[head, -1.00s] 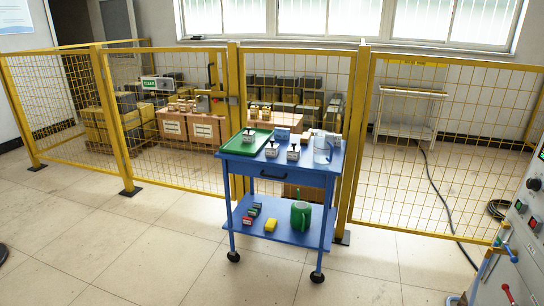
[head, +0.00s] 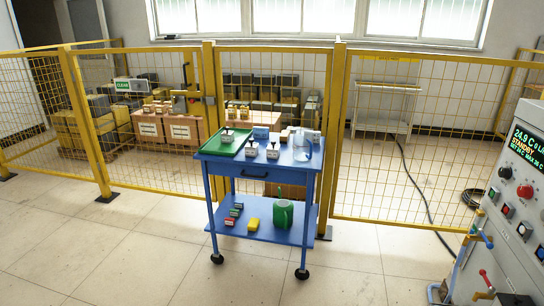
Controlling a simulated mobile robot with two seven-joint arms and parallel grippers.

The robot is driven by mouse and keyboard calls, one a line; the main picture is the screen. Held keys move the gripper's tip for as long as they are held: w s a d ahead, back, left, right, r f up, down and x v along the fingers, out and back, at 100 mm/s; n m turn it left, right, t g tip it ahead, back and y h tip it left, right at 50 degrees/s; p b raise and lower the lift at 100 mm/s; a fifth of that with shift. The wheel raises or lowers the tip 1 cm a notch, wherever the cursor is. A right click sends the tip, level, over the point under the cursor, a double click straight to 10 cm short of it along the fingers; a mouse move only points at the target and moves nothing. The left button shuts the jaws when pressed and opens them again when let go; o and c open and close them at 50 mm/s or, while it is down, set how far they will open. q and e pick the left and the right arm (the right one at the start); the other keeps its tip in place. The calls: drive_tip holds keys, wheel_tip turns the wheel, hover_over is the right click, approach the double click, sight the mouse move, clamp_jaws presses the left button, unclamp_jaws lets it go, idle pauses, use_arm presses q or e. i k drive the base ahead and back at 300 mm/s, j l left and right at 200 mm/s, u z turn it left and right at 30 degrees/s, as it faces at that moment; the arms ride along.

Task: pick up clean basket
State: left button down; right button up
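No basket can be clearly made out. A green sign (head: 130,85), which seems to read CLEAN, is at the left at the yellow mesh fence. Dark and yellow crates (head: 72,130) and brown boxes (head: 182,130) stand behind the fence; I cannot tell whether any of them is a basket. A blue cart (head: 262,165) stands in front of the fence, with a green tray (head: 214,147) at its top left. Neither of my grippers is in view.
Small labelled blocks (head: 273,151) and a clear vessel (head: 302,145) stand on the cart top. A control console (head: 510,210) stands at right. The front floor is clear.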

sight(273, 151)
drive_tip(key=i+j, duration=0.2)
drive_tip(key=i, duration=0.2)
drive_tip(key=i+j, duration=0.15)
drive_tip(key=i, duration=0.25)
drive_tip(key=i+j, duration=0.2)
drive_tip(key=i, duration=0.2)
drive_tip(key=i+j, duration=0.15)
drive_tip(key=i, duration=0.25)
